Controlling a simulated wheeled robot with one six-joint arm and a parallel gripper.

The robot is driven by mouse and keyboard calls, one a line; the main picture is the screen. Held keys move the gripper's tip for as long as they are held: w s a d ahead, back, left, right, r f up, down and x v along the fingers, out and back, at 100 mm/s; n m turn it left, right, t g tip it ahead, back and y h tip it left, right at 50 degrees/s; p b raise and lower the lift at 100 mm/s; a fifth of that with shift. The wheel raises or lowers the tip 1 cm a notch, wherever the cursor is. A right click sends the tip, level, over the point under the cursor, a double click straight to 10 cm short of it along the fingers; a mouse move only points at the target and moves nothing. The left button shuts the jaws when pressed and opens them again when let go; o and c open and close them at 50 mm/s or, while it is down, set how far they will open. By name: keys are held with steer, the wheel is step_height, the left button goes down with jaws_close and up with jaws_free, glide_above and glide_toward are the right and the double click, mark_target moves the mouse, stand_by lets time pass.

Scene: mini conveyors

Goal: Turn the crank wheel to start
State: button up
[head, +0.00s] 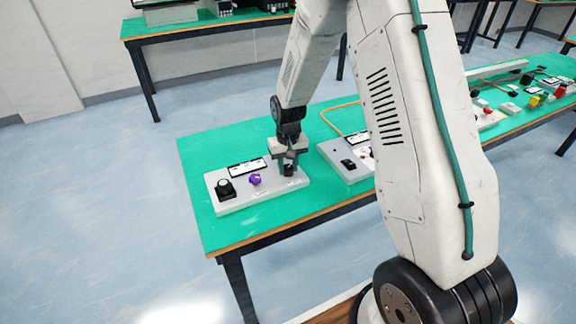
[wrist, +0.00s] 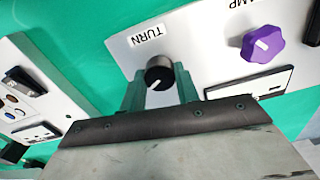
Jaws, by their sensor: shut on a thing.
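The black crank knob (wrist: 158,73) with a white pointer mark sits on a white panel (wrist: 202,41) beside a "TURN" label (wrist: 147,35). My gripper (wrist: 160,85) has its two green-grey fingers on either side of the knob, shut on it. In the head view my gripper (head: 288,165) reaches straight down to the right end of the panel (head: 238,203). The knob is mostly hidden there by the fingers.
A purple knob (wrist: 263,43) stands on the same panel, also seen in the head view (head: 255,179). A black knob (head: 225,190) is at the panel's left end. A second panel (head: 340,163) stands close on the right. The green table (head: 215,150) is clear behind the panel.

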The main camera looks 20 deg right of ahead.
mark_target(288, 167)
steer(key=n, duration=1.2)
stand_by(0.6)
steer(key=o, duration=1)
step_height(288, 167, up, 8)
steer(key=shift+f, duration=0.1)
